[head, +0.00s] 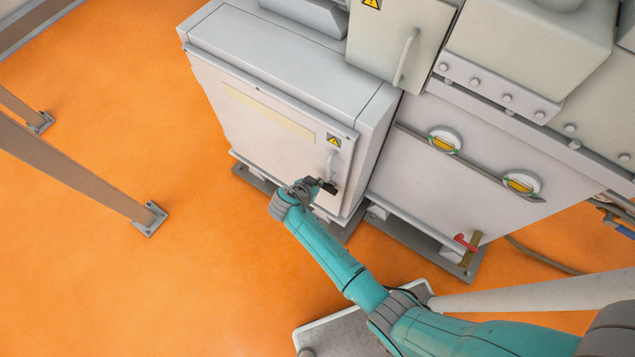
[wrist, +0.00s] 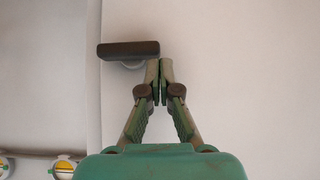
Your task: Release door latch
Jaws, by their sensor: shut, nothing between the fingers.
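The grey cabinet door (head: 250,115) stands closed on the low cabinet in the head view. Its black latch (head: 329,187) sits near the door's edge, below a light grey pull handle (head: 331,160). In the wrist view the latch (wrist: 128,50) is a dark bar lying crosswise on a pale round base. My gripper (wrist: 160,68) is shut and empty, its tips close by the right end of the bar. I cannot tell whether they touch it. In the head view my gripper (head: 314,182) is at the latch and partly hides it.
A larger grey machine housing (head: 485,170) with two round gauges stands right of the cabinet. A red-handled valve (head: 466,243) is low on it. A metal post (head: 80,160) stands at left.

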